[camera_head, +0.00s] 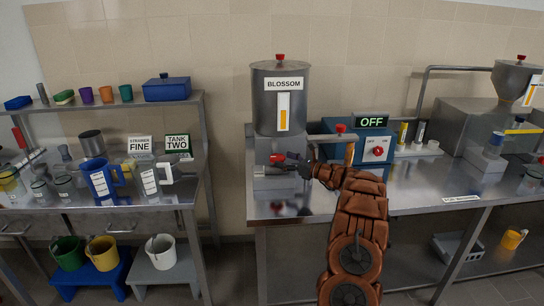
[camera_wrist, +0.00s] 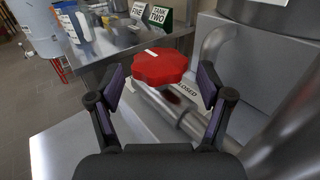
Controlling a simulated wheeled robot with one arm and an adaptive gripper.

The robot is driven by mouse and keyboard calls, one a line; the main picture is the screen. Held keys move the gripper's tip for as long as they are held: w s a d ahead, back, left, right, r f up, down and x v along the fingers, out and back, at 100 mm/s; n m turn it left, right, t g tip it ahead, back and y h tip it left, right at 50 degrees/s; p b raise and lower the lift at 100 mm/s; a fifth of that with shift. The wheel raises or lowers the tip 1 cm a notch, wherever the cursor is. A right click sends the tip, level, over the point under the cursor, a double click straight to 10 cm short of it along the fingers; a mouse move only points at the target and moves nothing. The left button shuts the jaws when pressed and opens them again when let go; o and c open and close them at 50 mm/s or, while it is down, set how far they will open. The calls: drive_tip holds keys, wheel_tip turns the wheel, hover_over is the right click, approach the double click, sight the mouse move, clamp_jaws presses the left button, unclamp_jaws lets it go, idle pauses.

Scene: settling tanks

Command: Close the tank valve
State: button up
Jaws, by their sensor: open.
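The grey metal tank (camera_head: 281,98) labelled BLOSSOM stands on a pedestal on the steel bench, with a yellow level strip on its front. The red valve knob (camera_head: 276,159) shows low in front of it. In the wrist view the red lobed valve knob (camera_wrist: 159,66) sits above a metal pipe, beside a "CLOSED" label (camera_wrist: 187,88). My gripper (camera_head: 290,160) is at the knob in the head view. In the wrist view my gripper (camera_wrist: 163,88) is open, its two fingers on either side of the knob, with visible gaps. The valve's exact setting is hard to tell.
A blue box (camera_head: 368,146) with an OFF sign and red knob stands right of the tank.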

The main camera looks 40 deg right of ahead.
sight(272, 155)
drive_tip(key=shift+p+x, duration=0.8)
drive_tip(key=shift+x, duration=2.2)
drive_tip(key=c, duration=1)
